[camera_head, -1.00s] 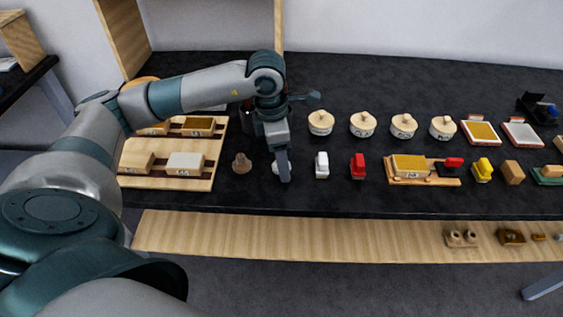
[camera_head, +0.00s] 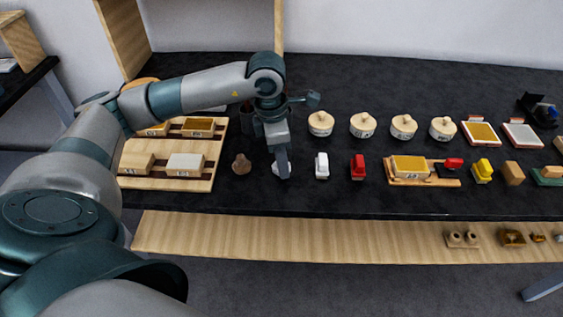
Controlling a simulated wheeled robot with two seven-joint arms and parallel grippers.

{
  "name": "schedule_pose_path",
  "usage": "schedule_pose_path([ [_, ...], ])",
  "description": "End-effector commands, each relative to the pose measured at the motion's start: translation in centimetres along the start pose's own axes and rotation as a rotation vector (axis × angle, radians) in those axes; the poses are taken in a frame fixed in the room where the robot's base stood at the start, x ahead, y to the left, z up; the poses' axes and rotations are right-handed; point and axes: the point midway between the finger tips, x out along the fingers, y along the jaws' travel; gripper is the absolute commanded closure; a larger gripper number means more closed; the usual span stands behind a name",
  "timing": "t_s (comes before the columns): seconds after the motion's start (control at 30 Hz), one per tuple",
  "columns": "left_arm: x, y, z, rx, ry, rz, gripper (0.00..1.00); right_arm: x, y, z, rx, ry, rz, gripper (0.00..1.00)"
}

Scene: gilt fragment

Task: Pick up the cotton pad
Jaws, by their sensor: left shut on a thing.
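A small white thing, likely the cotton pad (camera_head: 275,169), shows at the left edge of my left gripper's fingers, low over the dark table. My left gripper (camera_head: 283,172) points down and is shut on it; the fingers hide most of it. I cannot tell whether the pad touches the table. My right gripper is not in view.
A brown cone-like piece (camera_head: 241,164) stands just left of the gripper, and a white block-like piece (camera_head: 321,166) just right. A red piece (camera_head: 358,167) is farther right. Lidded round pots (camera_head: 321,123) stand behind. A wooden tray (camera_head: 213,160) with boxes is at left.

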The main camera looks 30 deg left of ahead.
Motion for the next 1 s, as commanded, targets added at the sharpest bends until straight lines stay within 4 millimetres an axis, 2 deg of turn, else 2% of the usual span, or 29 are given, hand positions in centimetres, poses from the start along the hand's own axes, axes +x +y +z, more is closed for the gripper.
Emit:
schedule_pose_path([
  [0.27, -1.3, 0.1, 0.2, 0.0, -0.003, 0.002, 0.84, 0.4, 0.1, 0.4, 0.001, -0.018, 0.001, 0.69],
  [0.47, -4.2, 0.1, 0.6, 0.002, -0.005, 0.004, 0.84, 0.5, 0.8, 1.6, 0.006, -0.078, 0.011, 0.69],
  [0.8, -7.3, -4.5, 6.1, 0.007, -0.005, 0.001, 0.84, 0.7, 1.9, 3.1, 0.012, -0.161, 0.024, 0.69],
  [1.0, -8.8, -6.6, 8.4, 0.004, -0.003, 0.001, 0.84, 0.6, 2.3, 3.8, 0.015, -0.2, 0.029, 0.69],
])
